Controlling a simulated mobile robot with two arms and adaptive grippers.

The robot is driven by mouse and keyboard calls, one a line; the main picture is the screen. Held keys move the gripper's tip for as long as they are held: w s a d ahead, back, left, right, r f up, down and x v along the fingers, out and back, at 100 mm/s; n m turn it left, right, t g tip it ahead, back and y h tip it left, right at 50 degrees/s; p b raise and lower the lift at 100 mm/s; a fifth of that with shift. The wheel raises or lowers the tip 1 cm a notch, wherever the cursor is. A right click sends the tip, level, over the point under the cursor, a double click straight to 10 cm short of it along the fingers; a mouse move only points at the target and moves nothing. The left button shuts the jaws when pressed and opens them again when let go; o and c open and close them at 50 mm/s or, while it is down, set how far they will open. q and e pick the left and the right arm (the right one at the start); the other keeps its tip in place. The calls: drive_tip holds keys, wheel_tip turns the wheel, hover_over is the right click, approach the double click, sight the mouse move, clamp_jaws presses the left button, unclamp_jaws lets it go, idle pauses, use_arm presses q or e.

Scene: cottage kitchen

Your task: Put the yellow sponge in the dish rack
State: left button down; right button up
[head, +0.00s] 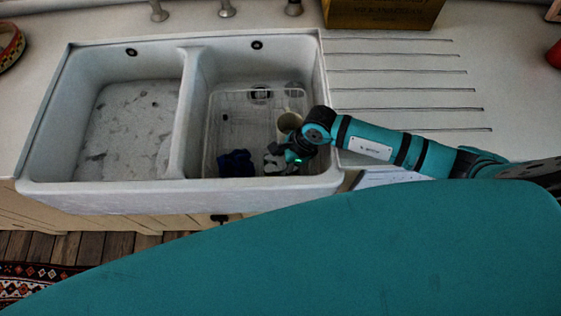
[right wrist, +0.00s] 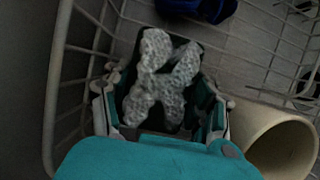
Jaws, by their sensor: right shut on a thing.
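A wire dish rack (head: 238,92) stands in the right basin of the sink; its wires also show in the right wrist view (right wrist: 52,105). My right gripper (head: 284,160) is low inside the rack, near its front right. In the right wrist view, its fingers (right wrist: 160,100) are shut on a pale, knobbly, X-shaped thing (right wrist: 155,82), which looks grey-white in the dim light. I see no clearly yellow sponge, and cannot tell whether this is it. My left gripper is not in view.
A cream mug (head: 289,122) lies in the rack beside my right gripper. A dark blue thing (head: 236,163) lies left of it. The left basin (head: 125,125) is empty. A grooved drainboard (head: 400,75) is right of the sink, with a yellow-brown box (head: 382,14) behind.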

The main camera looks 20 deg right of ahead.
drive_tip(key=shift+f, duration=0.1)
drive_tip(key=shift+f, duration=0.15)
drive_tip(key=o, duration=0.5)
drive_tip(key=shift+r, duration=0.3)
drive_tip(key=shift+d+r, duration=0.15)
drive_tip(key=shift+r, duration=0.05)
drive_tip(key=b+v, duration=0.2)
drive_tip(key=v, duration=0.9)
drive_tip(key=shift+d+r, duration=0.1)
drive_tip(key=shift+r, duration=0.1)
